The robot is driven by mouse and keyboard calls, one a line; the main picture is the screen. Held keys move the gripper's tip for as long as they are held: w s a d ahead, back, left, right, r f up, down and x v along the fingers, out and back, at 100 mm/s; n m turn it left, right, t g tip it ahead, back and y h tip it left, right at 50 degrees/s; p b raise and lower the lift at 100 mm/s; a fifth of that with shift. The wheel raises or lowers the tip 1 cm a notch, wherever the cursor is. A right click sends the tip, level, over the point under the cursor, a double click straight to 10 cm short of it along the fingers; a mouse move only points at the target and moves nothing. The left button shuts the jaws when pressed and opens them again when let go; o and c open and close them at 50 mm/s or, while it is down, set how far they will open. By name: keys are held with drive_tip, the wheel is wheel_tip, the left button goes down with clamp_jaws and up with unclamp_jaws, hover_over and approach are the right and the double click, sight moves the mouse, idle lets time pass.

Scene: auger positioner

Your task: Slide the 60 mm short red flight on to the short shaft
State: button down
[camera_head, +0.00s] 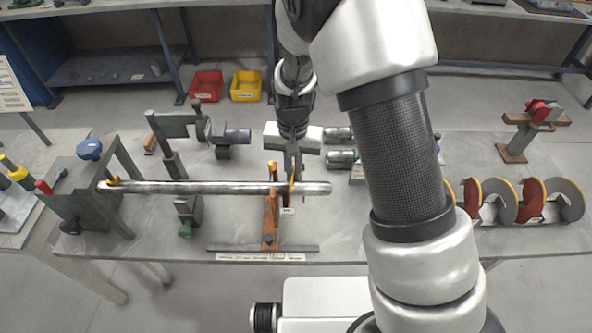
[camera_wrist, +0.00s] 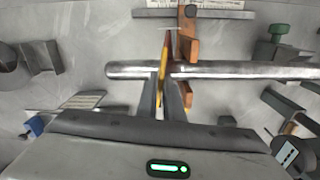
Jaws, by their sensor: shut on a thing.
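The shaft (camera_head: 230,188) is a long bright metal bar lying level across the table, its left end at a grey-green stand. Its free end (camera_wrist: 115,69) is on the left in the wrist view. A thin red flight with a yellow rim (camera_head: 291,188) appears nearly edge-on between the orange rest and the free end. It also shows in the wrist view (camera_wrist: 164,72), crossing the shaft line, with shaft on both sides. It looks to be around the shaft, but its bore is hidden. My gripper (camera_wrist: 170,100) is shut on the flight, with its fingers beside the shaft.
The orange rest (camera_head: 271,218) stands under the shaft, close beside the flight. Several red and grey flights (camera_head: 533,200) stand in a row at right. A green-knobbed block (camera_head: 188,212) is in front of the shaft. Grey cylinders (camera_head: 340,160) lie behind its free end.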

drive_tip(key=shift+a, duration=0.7)
drive_tip(key=c, duration=1.8)
unclamp_jaws()
wheel_tip(320, 180, up, 18)
drive_tip(key=shift+f, duration=0.25)
drive_tip(key=s+d+r+t+y, duration=0.1)
drive_tip(key=s+d+r+t, duration=0.2)
drive_tip(key=s+d+r, duration=0.65)
drive_tip(key=s+d+t, duration=0.1)
drive_tip(key=s+d, duration=0.1)
drive_tip(key=s, duration=0.1)
drive_tip(key=s+d+r+n, duration=0.1)
drive_tip(key=s+d, duration=0.1)
drive_tip(key=s, duration=0.1)
drive_tip(key=s+d+t+h, duration=0.1)
drive_tip(key=s+d, duration=0.1)
drive_tip(key=s, duration=0.1)
drive_tip(key=shift+d+r+n+t, duration=0.25)
drive_tip(key=shift+d+n+t, duration=0.05)
drive_tip(key=shift+d+n, duration=0.1)
